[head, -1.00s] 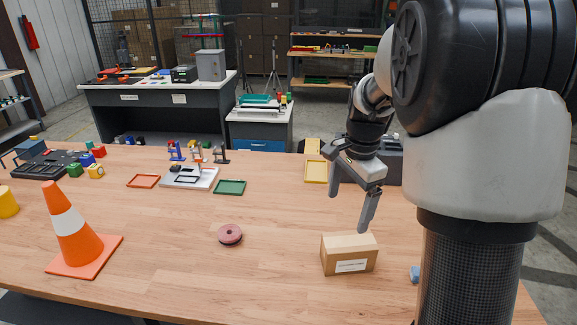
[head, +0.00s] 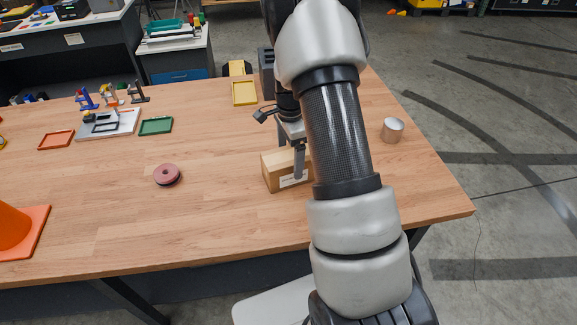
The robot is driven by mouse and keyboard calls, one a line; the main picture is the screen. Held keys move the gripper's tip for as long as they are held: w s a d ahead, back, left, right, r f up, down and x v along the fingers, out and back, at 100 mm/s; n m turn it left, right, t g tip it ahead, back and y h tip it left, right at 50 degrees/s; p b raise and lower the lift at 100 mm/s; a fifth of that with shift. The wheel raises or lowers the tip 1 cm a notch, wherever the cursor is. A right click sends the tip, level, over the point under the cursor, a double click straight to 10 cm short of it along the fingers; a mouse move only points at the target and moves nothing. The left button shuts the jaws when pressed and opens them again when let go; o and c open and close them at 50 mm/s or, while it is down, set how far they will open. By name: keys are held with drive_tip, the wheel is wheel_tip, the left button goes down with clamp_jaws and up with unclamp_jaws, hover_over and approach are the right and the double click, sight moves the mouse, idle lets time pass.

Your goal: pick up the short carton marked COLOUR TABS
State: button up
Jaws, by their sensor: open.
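The short cardboard carton (head: 271,176) sits on the wooden table, just left of my arm. A white label (head: 289,181) shows on its near face, but its print is too small to read here. My arm hides the carton's right part. My gripper (head: 291,163) is open and points down at the carton. One finger shows in front of the label and the other is mostly hidden behind the carton. I cannot tell whether the fingers touch it.
A reddish round disc (head: 167,174) lies left of the carton. A grey cylinder (head: 393,130) stands to the right, near the table's edge. Green (head: 156,126) and yellow (head: 244,93) trays lie farther back. An orange cone (head: 22,232) is at far left. The table between disc and carton is clear.

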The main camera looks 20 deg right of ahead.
drive_tip(key=shift+w+a+f+p, duration=0.1)
drive_tip(key=shift+w+f+p, duration=0.1)
drive_tip(key=shift+f, duration=1.2)
drive_tip(key=shift+w+f+p, duration=0.1)
drive_tip(key=shift+f+p, duration=0.05)
drive_tip(key=shift+f, duration=1.2)
drive_tip(key=shift+c, duration=0.4)
drive_tip(key=shift+r, duration=0.1)
drive_tip(key=c, duration=1.2)
